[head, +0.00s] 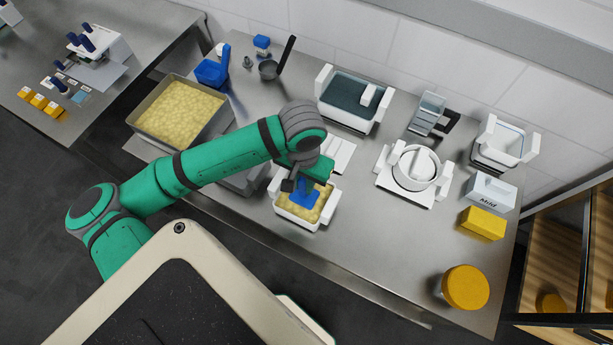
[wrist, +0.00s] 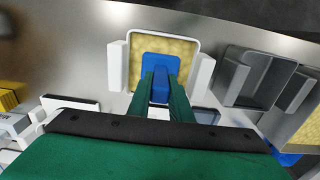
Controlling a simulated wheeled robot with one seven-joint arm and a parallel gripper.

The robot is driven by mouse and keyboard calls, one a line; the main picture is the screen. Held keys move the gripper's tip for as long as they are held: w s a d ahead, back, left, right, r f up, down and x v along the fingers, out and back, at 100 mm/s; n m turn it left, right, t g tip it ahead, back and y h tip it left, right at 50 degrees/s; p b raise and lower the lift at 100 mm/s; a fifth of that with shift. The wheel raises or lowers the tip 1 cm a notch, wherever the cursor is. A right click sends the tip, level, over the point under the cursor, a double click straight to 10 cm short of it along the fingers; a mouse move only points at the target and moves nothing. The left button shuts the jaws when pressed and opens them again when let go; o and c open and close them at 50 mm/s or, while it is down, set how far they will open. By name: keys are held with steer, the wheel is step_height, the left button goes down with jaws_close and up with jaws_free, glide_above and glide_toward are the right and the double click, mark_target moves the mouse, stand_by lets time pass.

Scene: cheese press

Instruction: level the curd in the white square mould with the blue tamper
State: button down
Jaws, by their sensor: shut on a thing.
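The white square mould (head: 309,223) stands near the front edge of the steel counter and holds pale yellow curd. It also shows in the wrist view (wrist: 196,45), with curd (wrist: 180,45) visible around the tamper. The blue tamper (head: 303,195) is over the curd inside the mould walls; it also shows in the wrist view (wrist: 158,66). My gripper (wrist: 161,88) is shut on the tamper's upright handle, directly above the mould. I cannot tell whether the tamper's plate touches the curd. The gripper's fingertips are partly hidden by my arm in the head view.
A large grey tray of curd (head: 143,120) stands at the left. A yellow block (head: 483,223) and a yellow wheel (head: 466,288) lie at the right.

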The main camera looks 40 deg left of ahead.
steer(key=shift+s+d, duration=0.25)
steer(key=shift+s, duration=0.65)
steer(key=shift+w, duration=0.1)
steer(key=shift+w+a, duration=0.25)
steer(key=shift+w, duration=0.8)
steer(key=shift+w+a, duration=0.25)
steer(key=shift+w, duration=0.75)
steer(key=shift+s+d, duration=0.25)
steer(key=shift+s, duration=0.85)
steer(key=shift+s+d, duration=0.25)
steer(key=shift+s, duration=0.8)
stand_by(0.8)
step_height(320, 180, up, 10)
stand_by(1.2)
stand_by(0.4)
